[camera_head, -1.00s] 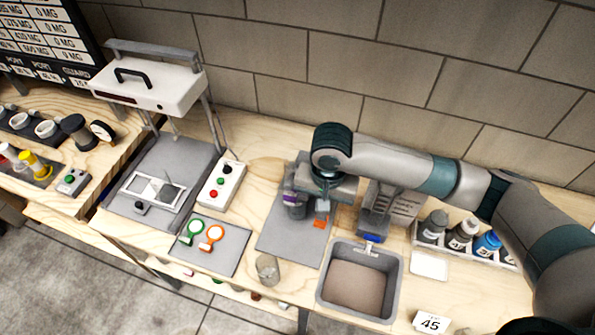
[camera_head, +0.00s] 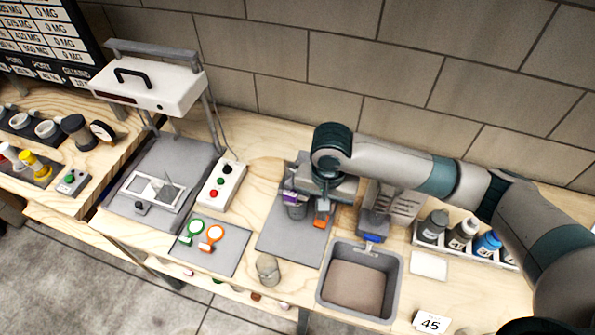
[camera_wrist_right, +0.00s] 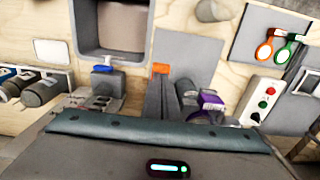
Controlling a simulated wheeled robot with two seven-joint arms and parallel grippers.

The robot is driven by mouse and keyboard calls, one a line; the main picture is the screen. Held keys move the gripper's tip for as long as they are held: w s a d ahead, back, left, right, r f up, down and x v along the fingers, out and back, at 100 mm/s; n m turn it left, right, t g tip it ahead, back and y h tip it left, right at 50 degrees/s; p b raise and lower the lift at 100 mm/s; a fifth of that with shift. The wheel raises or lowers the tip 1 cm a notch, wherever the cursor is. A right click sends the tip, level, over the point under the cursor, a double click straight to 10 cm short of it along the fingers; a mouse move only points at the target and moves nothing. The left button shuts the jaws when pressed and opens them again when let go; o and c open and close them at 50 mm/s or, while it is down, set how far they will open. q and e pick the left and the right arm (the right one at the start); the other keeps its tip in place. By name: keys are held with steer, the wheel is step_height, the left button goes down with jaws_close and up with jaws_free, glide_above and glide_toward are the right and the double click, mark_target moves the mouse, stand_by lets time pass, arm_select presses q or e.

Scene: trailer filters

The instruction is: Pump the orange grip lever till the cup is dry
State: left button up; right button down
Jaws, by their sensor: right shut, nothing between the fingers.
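The orange grip lever (camera_head: 321,220) sticks out at the front of a dark device on a grey mat (camera_head: 283,246). It also shows in the right wrist view (camera_wrist_right: 160,69). My right gripper (camera_head: 325,203) points down just behind the lever, fingers shut and empty; whether it touches the lever I cannot tell. In the wrist view its fingers (camera_wrist_right: 162,85) end close to the orange piece. A grey cup with a purple band (camera_head: 295,208) stands beside the gripper. A small greyish cup (camera_head: 268,268) stands at the bench's front edge. My left gripper is out of view.
A grey sink-like bin (camera_head: 325,293) stands front right of the mat. A bottle rack (camera_head: 425,238) is at the right. A button box (camera_head: 222,186) and a mat with green and orange rings (camera_head: 188,252) are at the left. My right arm covers the back.

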steer(key=shift+r, duration=0.15)
steer(key=shift+r, duration=2.4)
steer(key=shift+s+f, duration=0.1)
